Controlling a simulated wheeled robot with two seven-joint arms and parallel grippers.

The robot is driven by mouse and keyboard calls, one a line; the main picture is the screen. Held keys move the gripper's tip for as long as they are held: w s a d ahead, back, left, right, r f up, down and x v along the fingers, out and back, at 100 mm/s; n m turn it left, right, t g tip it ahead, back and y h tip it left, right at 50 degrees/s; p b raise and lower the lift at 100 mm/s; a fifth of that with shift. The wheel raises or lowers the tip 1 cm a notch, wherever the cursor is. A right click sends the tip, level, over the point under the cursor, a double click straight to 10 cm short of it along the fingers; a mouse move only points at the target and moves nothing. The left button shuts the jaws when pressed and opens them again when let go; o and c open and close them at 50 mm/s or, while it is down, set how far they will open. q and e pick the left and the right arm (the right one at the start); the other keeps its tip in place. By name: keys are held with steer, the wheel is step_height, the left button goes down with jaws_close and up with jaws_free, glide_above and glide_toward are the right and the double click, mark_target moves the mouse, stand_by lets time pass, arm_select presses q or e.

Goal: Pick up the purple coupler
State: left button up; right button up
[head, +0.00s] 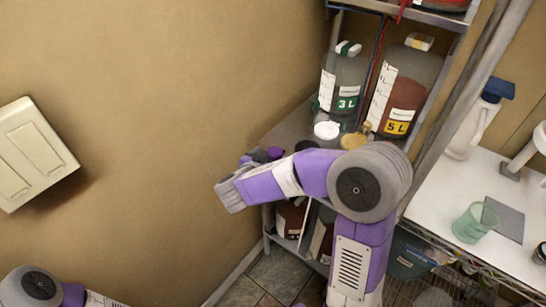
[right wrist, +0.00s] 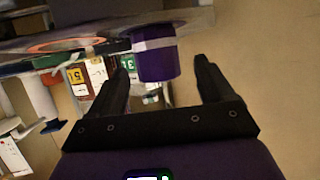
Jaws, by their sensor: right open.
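Small dark and purple parts (head: 275,153) show just behind the wrist; I cannot tell coupler from hand there. My left gripper is out of the picture.
A metal shelf rack (head: 284,133) holds a 3 L jar (head: 343,80) and a 5 L jar (head: 408,80) behind my right arm. More dark bottles (head: 290,217) stand below. A white counter (head: 455,205) with a green cup (head: 474,223) is at right.

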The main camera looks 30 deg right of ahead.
mark_target(276, 152)
steer(key=x, duration=0.2)
steer(key=b+x, duration=0.1)
steer(key=x, duration=0.1)
steer(key=shift+s+f+b, duration=0.1)
steer(key=shift+f+b, duration=0.2)
steer(key=shift+w+d, duration=0.2)
steer(key=shift+d, duration=0.1)
